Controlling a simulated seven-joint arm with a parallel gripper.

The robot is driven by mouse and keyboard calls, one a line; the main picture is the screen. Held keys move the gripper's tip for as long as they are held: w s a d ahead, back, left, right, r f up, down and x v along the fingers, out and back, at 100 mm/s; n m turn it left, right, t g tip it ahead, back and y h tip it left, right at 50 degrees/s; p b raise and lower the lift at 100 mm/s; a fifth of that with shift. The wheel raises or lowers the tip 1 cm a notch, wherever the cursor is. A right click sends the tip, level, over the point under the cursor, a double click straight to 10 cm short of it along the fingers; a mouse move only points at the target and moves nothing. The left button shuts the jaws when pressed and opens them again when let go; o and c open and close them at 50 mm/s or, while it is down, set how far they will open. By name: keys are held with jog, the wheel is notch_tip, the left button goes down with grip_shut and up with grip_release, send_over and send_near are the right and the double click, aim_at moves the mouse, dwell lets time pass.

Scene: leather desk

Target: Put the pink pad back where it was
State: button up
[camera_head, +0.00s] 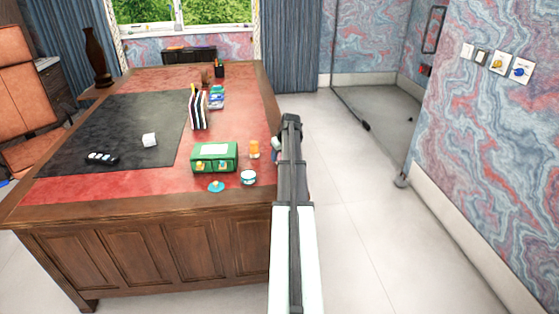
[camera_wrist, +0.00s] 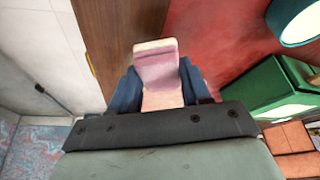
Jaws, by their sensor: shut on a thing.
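The pink pad (camera_wrist: 157,68) shows in the wrist view as a small pinkish block with a cream edge. My gripper (camera_wrist: 157,84) is shut on it, with one dark blue finger at each side. A paler orange-pink surface lies below it between the fingers; I cannot tell whether it is part of the pad. In the head view my gripper (camera_head: 276,150) is at the right edge of the desk, mostly hidden by my arm, and I cannot make out the pad there.
The wooden desk (camera_head: 150,215) has a red leather top. A green box (camera_head: 214,171), an orange container (camera_head: 254,149), a white-and-teal tub (camera_head: 248,177) and a teal disc (camera_head: 216,186) stand near my gripper.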

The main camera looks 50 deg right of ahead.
jog(key=shift+f, duration=1.2)
jog(key=shift+f, duration=0.15)
jog(key=o, duration=0.9)
jog(key=shift+o, duration=0.2)
jog(key=v, duration=1.2)
jog(key=shift+w, duration=0.1)
